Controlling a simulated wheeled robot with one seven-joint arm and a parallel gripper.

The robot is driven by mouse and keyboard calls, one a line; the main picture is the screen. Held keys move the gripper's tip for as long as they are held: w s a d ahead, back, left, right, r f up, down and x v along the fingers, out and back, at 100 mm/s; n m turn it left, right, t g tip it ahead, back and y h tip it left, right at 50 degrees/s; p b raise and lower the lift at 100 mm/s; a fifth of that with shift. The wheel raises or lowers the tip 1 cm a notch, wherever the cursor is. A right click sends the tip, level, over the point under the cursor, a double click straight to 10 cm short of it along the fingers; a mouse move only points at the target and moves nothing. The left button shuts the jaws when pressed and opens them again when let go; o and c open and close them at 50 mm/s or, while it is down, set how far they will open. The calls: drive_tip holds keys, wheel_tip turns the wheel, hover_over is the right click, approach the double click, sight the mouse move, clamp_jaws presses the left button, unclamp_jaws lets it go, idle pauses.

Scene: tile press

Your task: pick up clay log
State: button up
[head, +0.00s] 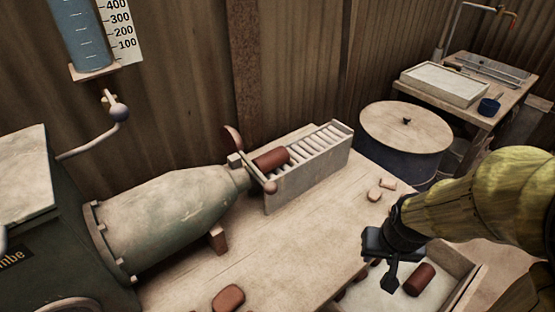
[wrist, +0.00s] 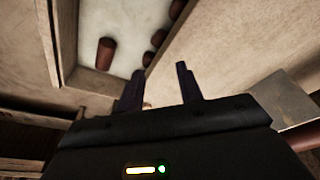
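A reddish-brown clay log (head: 419,280) lies in the pale-floored wooden tray (head: 464,262) at the lower right of the head view. In the wrist view a clay log (wrist: 105,52) lies on the tray's pale floor, left of and beyond the fingers. Another clay log (head: 271,160) lies on the roller rack, at the nozzle of the press. My gripper (head: 379,274) hangs near the tray's back left side, left of the log there. Its two fingers (wrist: 160,88) are apart in the wrist view, with no log between them. The tray's near part is cut off in the head view.
The roller rack (head: 310,180) and press barrel (head: 165,218) stand left on the wooden table (head: 300,255). A lidded drum (head: 405,128) stands behind. The table's middle is clear.

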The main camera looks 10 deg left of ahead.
drive_tip(key=shift+o, duration=0.4)
